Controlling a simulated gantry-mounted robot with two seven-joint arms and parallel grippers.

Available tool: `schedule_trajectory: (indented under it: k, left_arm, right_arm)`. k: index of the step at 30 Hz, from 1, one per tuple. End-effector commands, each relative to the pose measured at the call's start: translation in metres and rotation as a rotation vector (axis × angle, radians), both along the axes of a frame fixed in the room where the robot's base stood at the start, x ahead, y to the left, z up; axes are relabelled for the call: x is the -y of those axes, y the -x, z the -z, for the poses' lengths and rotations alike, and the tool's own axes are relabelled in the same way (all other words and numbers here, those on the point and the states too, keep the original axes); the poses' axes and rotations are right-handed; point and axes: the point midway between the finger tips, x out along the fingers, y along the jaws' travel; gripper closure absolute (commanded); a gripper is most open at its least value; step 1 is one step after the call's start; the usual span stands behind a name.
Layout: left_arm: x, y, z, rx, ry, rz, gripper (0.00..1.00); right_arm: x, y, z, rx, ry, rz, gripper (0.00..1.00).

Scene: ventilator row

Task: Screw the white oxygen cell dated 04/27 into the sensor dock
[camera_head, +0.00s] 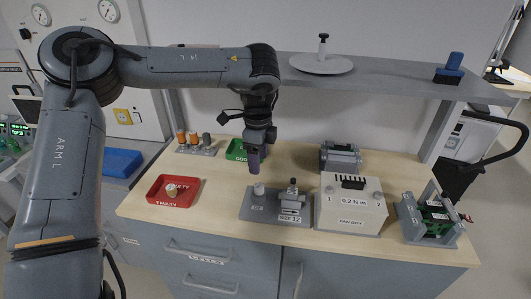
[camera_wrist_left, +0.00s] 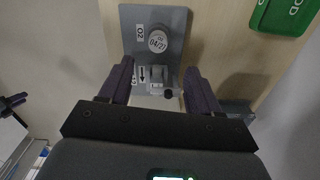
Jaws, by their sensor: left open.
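The white oxygen cell (camera_head: 259,188) stands upright at the left end of the grey sensor dock (camera_head: 256,210). In the left wrist view the cell (camera_wrist_left: 158,41) shows a round top with a date that seems to read 04/27, beside an O2 label on the dock plate (camera_wrist_left: 130,15). Whether its thread is engaged cannot be told. A lever-like fitting (camera_wrist_left: 157,79) is on the same plate. My left gripper (camera_head: 254,166) points down above the cell, apart from it. Its open fingers (camera_wrist_left: 159,68) hold nothing. My right gripper is not in view.
A red tray (camera_head: 154,199) with a pale cell (camera_head: 171,190) stands left, a green tray (camera_head: 234,154) behind. A rack of cells (camera_head: 196,150) is back left. A white box marked 0.2 N·m (camera_head: 347,213) and a green circuit board (camera_head: 434,216) stand right. A shelf (camera_head: 400,77) hangs above.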

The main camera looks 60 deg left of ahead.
Motion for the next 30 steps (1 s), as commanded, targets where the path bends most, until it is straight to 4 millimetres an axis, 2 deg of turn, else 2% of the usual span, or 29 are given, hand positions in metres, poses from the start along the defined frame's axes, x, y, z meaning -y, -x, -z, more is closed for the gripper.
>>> schedule_trajectory:
  k: [4, 15, 21, 30]
  left_arm:
    - [0.000, 0.001, 0.021, -0.004, 0.004, 0.000, 0.37]
    - [0.000, 0.001, 0.076, -0.004, 0.003, 0.000, 0.37]
    - [0.000, 0.001, 0.092, -0.002, 0.003, 0.000, 0.37]
    - [0.000, 0.000, 0.097, 0.001, 0.002, 0.001, 0.37]
  right_arm:
    - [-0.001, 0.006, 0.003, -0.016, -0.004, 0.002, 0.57]
    - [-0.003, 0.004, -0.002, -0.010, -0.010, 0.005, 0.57]
    - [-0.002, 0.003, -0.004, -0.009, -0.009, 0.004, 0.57]
    - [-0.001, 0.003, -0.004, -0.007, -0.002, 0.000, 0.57]
